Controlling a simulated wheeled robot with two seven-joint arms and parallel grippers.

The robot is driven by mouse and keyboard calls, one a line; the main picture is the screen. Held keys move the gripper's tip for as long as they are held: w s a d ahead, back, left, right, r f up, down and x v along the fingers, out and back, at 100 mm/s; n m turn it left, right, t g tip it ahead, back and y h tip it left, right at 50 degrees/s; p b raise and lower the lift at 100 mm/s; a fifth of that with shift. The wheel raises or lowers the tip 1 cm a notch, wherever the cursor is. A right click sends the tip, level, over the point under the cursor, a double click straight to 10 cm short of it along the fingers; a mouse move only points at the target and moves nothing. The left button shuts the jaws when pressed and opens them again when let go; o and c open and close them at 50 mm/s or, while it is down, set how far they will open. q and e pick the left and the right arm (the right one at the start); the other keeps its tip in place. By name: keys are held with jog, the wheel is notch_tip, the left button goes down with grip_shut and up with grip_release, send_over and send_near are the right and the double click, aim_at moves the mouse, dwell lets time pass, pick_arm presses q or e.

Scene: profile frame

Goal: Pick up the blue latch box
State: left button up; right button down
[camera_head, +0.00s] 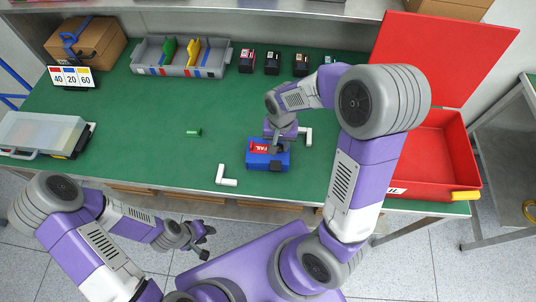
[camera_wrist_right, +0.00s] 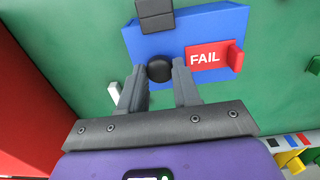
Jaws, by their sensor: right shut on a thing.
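The blue latch box (camera_head: 278,164) lies on the green bench top, between two white L-shaped corner pieces. It carries a red FAIL tag, a black knob and a dark block on its edge; these also show on the box in the right wrist view (camera_wrist_right: 215,22). My right gripper (camera_head: 276,146) reaches down over the box. In the right wrist view its fingers (camera_wrist_right: 160,78) are on either side of the black knob, shut on it. Whether the box is off the bench is hard to tell. My left gripper (camera_head: 206,242) is open and empty, in front of the bench edge.
White corner pieces (camera_head: 226,181) and (camera_head: 305,136) stand close to the box. A red lidded crate (camera_head: 432,180) is at the right. A grey bin (camera_head: 150,71), several small boxes, a brown case (camera_head: 95,45) and a clear-lidded case (camera_head: 40,132) stand around. The bench's left middle is mostly clear.

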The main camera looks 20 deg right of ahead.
jog(key=shift+w, duration=0.1)
notch_tip(320, 180, up, 10)
jog(key=p, duration=0.2)
jog(key=shift+p, duration=0.4)
